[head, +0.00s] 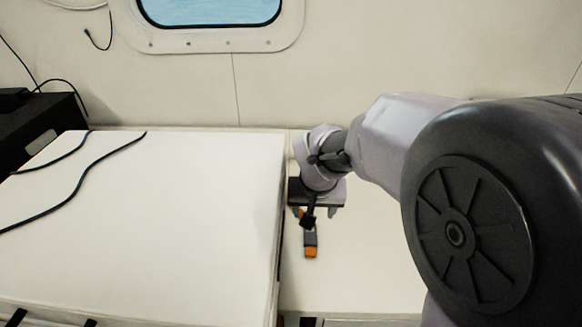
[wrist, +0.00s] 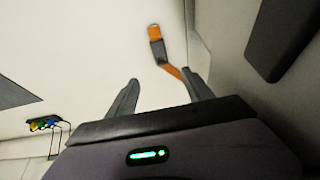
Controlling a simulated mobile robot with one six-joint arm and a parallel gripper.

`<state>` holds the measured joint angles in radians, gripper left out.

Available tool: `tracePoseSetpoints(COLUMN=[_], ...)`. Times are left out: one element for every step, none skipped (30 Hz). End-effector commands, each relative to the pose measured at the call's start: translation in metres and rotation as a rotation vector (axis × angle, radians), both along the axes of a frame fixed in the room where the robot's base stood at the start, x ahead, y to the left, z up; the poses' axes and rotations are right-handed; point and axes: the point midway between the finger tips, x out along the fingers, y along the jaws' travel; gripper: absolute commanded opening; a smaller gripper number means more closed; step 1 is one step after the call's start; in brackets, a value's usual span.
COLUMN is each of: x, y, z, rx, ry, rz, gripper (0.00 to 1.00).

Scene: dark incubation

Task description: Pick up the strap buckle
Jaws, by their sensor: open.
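The strap buckle (head: 310,242) is a small dark grey and orange piece on the pale surface, just right of the large white box. Its orange end points toward the front of the head view. In the wrist view the buckle (wrist: 158,47) lies beyond the fingertips, with an orange strap part angling toward the right finger. My gripper (head: 318,212) is above and behind the buckle in the head view and hides part of it. In the wrist view my gripper (wrist: 160,77) has its fingers apart with nothing held between them.
The large white box (head: 150,220) stands close left of the buckle, with a black cable (head: 75,190) across its top. A dark case (head: 45,125) is at far left. In the wrist view, small coloured items (wrist: 45,123) sit at lower left. Pale surface right of the buckle is clear.

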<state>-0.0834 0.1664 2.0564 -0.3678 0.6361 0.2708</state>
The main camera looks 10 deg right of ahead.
Motion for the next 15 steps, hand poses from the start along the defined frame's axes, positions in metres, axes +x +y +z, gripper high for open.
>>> tracePoseSetpoints(x=[0.003, 0.006, 0.01, 0.013, 0.016, 0.021, 0.024, 0.028, 0.032, 0.034, 0.037, 0.039, 0.041, 0.042, 0.043], y=[-0.001, -0.001, -0.002, -0.003, -0.003, -0.004, -0.005, -0.006, -0.007, -0.007, -0.008, -0.008, -0.008, -0.009, -0.009], z=[-0.011, -0.019, -0.031, -0.041, -0.05, -0.062, -0.07, -0.078, -0.088, -0.094, -0.099, -0.104, -0.107, -0.11, -0.112], rx=[-0.001, -0.001, 0.0, 0.0, 0.0, 0.0, 0.0, 0.0, 0.0, 0.0, 0.0, 0.0, 0.0, 0.0, 0.0], ry=[0.002, 0.003, 0.004, 0.005, 0.005, 0.005, 0.005, 0.004, 0.004, 0.003, 0.004, 0.003, 0.002, 0.001, 0.001], rz=[0.001, 0.001, 0.0, 0.0, 0.0, 0.0, 0.0, -0.001, -0.001, -0.001, -0.001, -0.001, 0.0, 0.0, 0.0], gripper=[0.6, 0.6, 0.6, 0.6, 0.6, 0.6, 0.6, 0.6, 0.6, 0.6, 0.6, 0.6, 0.6, 0.6, 0.6])
